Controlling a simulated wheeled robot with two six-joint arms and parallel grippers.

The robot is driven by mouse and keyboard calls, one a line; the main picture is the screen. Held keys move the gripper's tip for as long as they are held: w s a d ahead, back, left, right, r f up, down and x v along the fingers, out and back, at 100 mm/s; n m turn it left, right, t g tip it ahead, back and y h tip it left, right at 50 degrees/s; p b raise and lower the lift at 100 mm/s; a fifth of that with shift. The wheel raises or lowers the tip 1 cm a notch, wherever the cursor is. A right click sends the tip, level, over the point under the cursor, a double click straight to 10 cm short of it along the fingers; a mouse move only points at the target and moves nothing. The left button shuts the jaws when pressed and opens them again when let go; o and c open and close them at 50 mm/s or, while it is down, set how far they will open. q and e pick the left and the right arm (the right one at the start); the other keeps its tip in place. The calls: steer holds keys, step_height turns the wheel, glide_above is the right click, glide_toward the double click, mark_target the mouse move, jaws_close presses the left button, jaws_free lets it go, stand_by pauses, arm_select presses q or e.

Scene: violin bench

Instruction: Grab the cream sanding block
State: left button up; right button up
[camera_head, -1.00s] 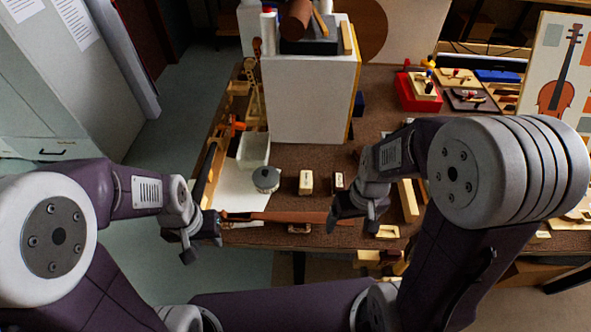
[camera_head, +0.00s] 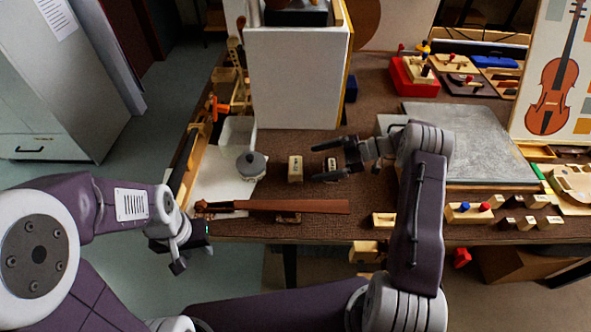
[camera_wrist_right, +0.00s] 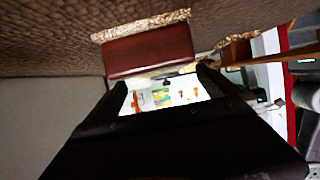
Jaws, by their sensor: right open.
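The cream sanding block (camera_head: 295,168) stands on the brown bench top, just left of a dark block with a pale label (camera_head: 331,165). My right gripper (camera_head: 316,163) is open, its fingers pointing left. In the head view the dark block shows between the fingers, and the cream block lies just beyond the tips. In the right wrist view a dark red block with a cork-like edge (camera_wrist_right: 150,52) is close ahead of the open fingers (camera_wrist_right: 163,80); the cream block is not clearly seen there. My left gripper (camera_head: 180,256) hangs off the bench's left edge; its jaw opening is unclear.
A violin neck (camera_head: 300,206) lies along the front edge. A lidded grey pot (camera_head: 251,164) stands left of the cream block. A large white box (camera_head: 295,85) stands behind. A grey slab (camera_head: 470,140) and several small blocks are to the right.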

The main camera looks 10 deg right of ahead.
mark_target(300, 165)
steer(key=x, duration=0.6)
steer(key=shift+w+a, duration=0.1)
steer(key=shift+a, duration=0.3)
steer(key=c, duration=1.5)
